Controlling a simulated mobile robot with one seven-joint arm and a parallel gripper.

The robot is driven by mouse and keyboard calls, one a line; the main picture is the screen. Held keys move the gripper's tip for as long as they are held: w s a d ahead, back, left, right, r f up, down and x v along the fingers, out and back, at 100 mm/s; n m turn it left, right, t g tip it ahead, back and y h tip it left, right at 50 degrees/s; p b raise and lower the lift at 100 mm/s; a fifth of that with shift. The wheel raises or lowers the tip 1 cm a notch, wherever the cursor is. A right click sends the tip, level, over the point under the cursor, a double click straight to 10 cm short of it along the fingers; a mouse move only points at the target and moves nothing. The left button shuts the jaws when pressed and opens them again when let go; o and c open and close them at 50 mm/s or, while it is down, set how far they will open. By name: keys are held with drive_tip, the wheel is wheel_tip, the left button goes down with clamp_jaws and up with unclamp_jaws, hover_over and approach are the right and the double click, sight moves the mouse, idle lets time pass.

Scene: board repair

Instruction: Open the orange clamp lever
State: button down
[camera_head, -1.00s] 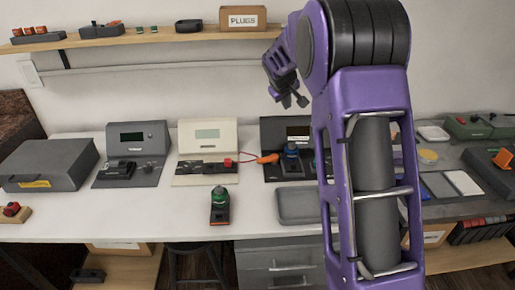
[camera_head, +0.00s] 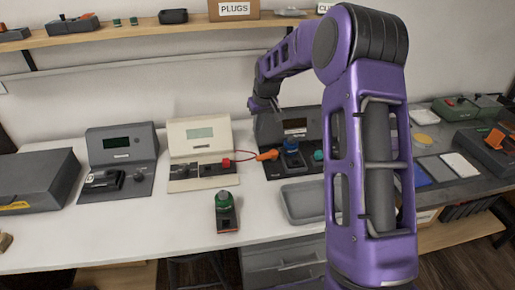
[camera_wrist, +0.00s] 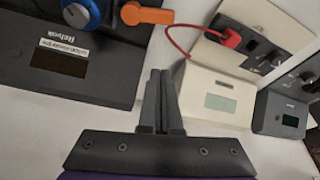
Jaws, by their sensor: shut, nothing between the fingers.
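My gripper (camera_head: 278,106) is shut and empty, just above the back of the dark device with the blue knob. In the wrist view its two fingers (camera_wrist: 160,73) are together, over the white surface between that device and the cream one. Another orange, angled piece (camera_head: 495,139) stands up on a dark block at the far right, away from my gripper. I cannot tell which is the clamp lever.
The dark device (camera_head: 295,126) has a blue knob (camera_head: 291,144). A red cable (camera_head: 243,152) runs from the cream device (camera_head: 200,133) toward the orange piece beside it. A grey tray (camera_head: 304,202) and a green-topped part (camera_head: 225,203) sit in front. The shelf with the PLUGS box (camera_head: 234,9) is behind.

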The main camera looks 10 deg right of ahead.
sight(267, 156)
drive_tip(key=b+x, duration=0.1)
drive_tip(key=x, duration=0.8)
drive_tip(key=shift+w+f, duration=0.1)
drive_tip(key=shift+f, duration=0.3)
drive_tip(key=shift+d+f, duration=0.15)
drive_tip(key=shift+s+d+b, duration=0.2)
drive_tip(key=shift+s, duration=0.7)
drive_tip(key=shift+s+d+b, duration=0.15)
drive_tip(key=shift+s+d, duration=0.05)
drive_tip(key=shift+s, duration=0.75)
